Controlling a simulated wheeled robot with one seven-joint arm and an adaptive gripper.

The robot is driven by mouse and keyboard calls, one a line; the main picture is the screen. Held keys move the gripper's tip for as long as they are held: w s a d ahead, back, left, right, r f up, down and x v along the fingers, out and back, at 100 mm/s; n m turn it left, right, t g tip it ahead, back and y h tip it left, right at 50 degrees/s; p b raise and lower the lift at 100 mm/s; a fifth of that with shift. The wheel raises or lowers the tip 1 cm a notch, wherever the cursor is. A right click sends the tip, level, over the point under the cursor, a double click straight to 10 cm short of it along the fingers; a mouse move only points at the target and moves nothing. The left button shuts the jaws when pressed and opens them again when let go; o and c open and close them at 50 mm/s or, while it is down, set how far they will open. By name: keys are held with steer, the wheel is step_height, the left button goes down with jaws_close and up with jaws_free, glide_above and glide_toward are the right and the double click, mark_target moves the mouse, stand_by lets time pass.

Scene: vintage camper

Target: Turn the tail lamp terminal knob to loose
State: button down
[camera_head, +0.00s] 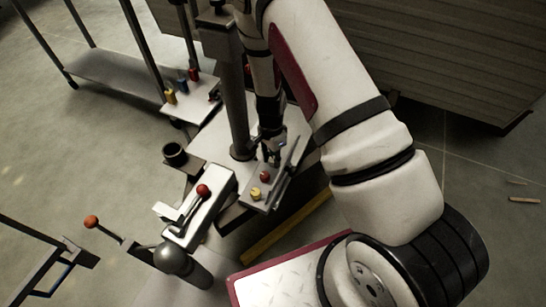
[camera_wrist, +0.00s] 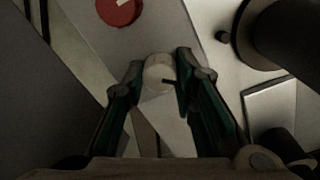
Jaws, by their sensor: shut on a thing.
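A cream-white round knob (camera_wrist: 157,76) sits on a pale panel in the wrist view, with a small dark pointer toward its lower right. My gripper (camera_wrist: 162,68) has one finger on each side of the knob and is shut on it. In the head view my gripper (camera_head: 272,158) points down at the far end of a small grey terminal panel (camera_head: 250,204) and hides the cream knob. A red knob (camera_head: 265,176) and a yellow knob (camera_head: 256,192) sit on the same panel. The red knob with a pale mark also shows in the wrist view (camera_wrist: 118,11). No lettering is readable.
A dark upright post (camera_head: 233,95) stands close left of my gripper. A box with a red-balled lever (camera_head: 203,190) is at the panel's left. A dark cup (camera_head: 175,153) and a plate with coloured posts (camera_head: 190,98) are farther left. Open floor lies at left.

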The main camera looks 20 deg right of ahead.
mark_target(272, 158)
steer(key=n, duration=0.4)
steer(key=shift+n, duration=1.8)
steer(key=shift+w, duration=0.1)
steer(key=c, duration=1.3)
jaws_free()
step_height(272, 158, up, 12)
steer(key=shift+a, duration=0.2)
